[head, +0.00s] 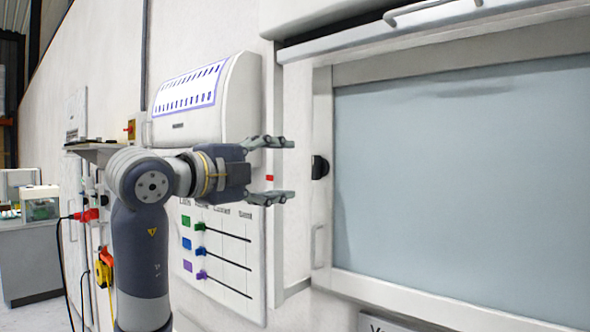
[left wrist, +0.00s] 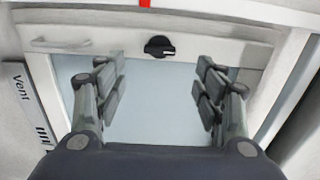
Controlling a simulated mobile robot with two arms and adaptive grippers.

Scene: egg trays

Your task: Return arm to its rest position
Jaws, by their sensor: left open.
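My left arm stands upright at the left of the head view, bent at the elbow, with its forearm pointing right. My left gripper (head: 284,169) is open and empty, its two fingers apart one above the other. It is in front of the wall beside the cabinet's left frame. In the left wrist view the open fingers (left wrist: 160,92) have nothing between them; the glass pane and a black knob (left wrist: 159,47) show beyond. My right gripper is not in view.
A large cabinet with a glass pane (head: 460,180) and a black knob (head: 319,167) fills the right. A white wall unit (head: 206,104) and a panel with coloured sliders (head: 222,262) are behind my arm. A bench (head: 30,255) stands at the far left.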

